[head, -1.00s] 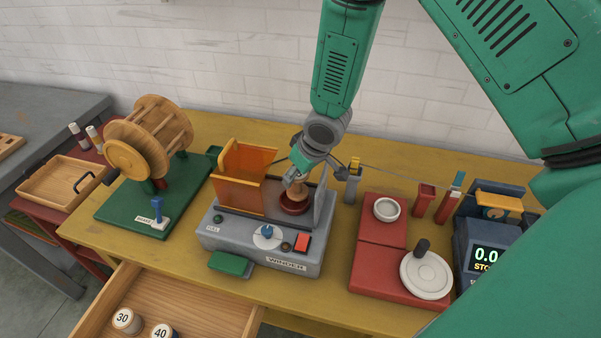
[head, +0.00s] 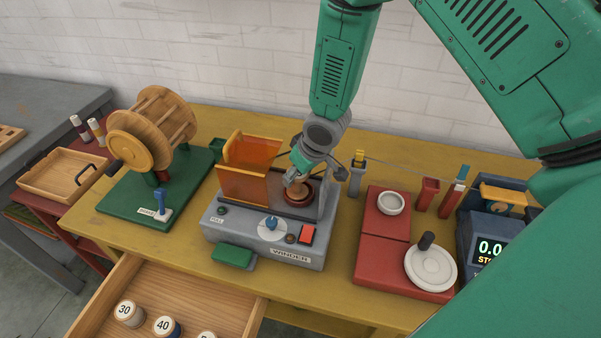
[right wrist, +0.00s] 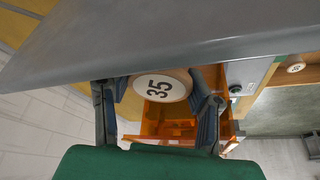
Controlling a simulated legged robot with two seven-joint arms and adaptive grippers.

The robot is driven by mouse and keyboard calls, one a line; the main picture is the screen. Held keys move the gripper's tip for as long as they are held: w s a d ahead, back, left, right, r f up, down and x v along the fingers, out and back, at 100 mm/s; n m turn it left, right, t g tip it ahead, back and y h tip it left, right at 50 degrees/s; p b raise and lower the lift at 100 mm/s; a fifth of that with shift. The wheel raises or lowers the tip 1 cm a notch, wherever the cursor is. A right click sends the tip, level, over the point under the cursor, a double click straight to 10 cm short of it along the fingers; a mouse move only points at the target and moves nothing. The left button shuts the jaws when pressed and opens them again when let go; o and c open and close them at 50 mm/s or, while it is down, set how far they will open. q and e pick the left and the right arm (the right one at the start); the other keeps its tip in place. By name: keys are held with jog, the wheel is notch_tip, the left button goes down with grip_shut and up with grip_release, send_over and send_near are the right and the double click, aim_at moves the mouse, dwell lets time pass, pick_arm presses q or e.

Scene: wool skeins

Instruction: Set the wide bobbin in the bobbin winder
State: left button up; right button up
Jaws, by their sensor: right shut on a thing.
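The bobbin winder (head: 236,236) is a grey machine on the yellow table, with a blue-topped dial, a red switch and a raised orange guard (head: 243,187). My right gripper (head: 298,182) is over the right part of the winder. It is shut on a wooden bobbin (head: 297,194), just at a dark red round seat (head: 296,202). In the right wrist view the bobbin's round end (right wrist: 162,87) reads 35, between the two dark fingers. Whether the bobbin touches the seat is hidden by the fingers. My left gripper is not in view.
An open drawer (head: 185,287) at the front holds bobbins marked 30 (head: 129,314) and 40 (head: 167,327). A wooden reel (head: 152,130) stands left on a green base. A red stand (head: 385,262) and a display unit (head: 488,240) stand right. Thread runs behind the gripper.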

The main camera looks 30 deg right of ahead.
jog(key=shift+a, duration=0.3)
jog(key=o, duration=1.2)
jog(key=shift+d, duration=0.3)
jog(key=shift+d+r, duration=0.1)
jog(key=shift+r, duration=0.05)
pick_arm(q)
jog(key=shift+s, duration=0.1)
pick_arm(e)
jog(key=v, duration=1.1)
jog(key=shift+s+r, duration=0.1)
jog(key=shift+r, duration=0.1)
jog(key=shift+d+f, duration=0.1)
